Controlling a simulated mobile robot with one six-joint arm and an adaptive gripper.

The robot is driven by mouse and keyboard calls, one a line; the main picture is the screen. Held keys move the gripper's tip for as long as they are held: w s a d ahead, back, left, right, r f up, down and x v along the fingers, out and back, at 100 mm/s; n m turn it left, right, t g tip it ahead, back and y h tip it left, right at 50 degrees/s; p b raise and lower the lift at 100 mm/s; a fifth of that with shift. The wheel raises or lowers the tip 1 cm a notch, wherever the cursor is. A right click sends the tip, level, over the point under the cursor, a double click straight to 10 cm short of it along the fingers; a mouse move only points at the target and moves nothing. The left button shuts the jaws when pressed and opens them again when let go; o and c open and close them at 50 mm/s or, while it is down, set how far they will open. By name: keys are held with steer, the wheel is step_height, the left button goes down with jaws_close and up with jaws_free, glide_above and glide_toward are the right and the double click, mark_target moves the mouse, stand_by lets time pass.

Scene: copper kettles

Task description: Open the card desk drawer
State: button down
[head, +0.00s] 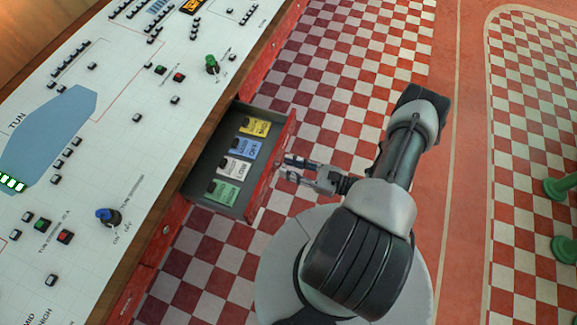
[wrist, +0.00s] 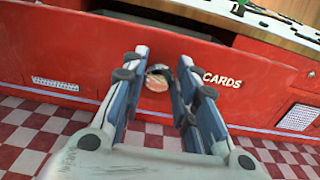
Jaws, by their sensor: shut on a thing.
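The card desk drawer (head: 201,160) stands pulled out from the desk, its grey inside showing. Its red front (wrist: 50,50) bears the word CARDS in the wrist view. Several cards lie in a row inside: yellow (head: 255,127), blue (head: 246,149), white (head: 235,169) and green (head: 224,192). My gripper (head: 289,168) is at the outer side of the drawer front. The exact finger contact is partly hidden.
The desk's white control panel (head: 120,100), with switches and a blue TUN shape, runs along the left. Red and white checkered floor (head: 340,65) lies open beyond the drawer. Green round-based objects (head: 563,247) stand at the far right.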

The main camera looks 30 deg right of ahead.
steer(key=c, duration=1.3)
jaws_free()
steer(key=v, duration=1.2)
